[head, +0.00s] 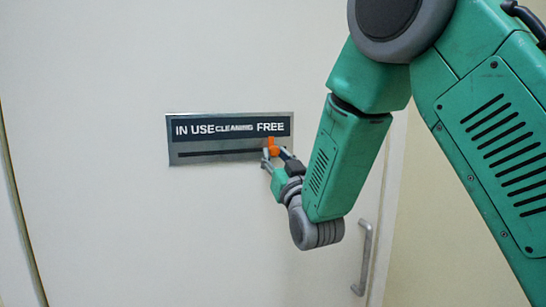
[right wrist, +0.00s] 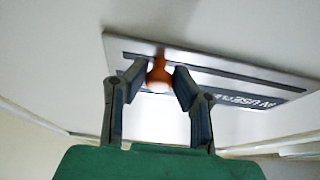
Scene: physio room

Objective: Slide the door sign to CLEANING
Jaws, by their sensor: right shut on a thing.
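The door sign (head: 182,157) is a grey metal plate on a white door, lettered IN USE, CLEANING and FREE from left to right on a dark strip. A dark slot runs below the words. An orange slider knob (head: 273,147) sits near the right end of the slot, under FREE. My right gripper (head: 271,161) is shut on the knob from below. In the right wrist view the knob (right wrist: 159,72) stands between the fingertips, and the sign (right wrist: 120,44) appears turned over with part of its lettering hidden. My left gripper is out of view.
The white door (head: 110,220) fills most of the head view. A metal door handle (head: 364,258) is at lower right, below my right arm. The door face left of and below the sign is clear.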

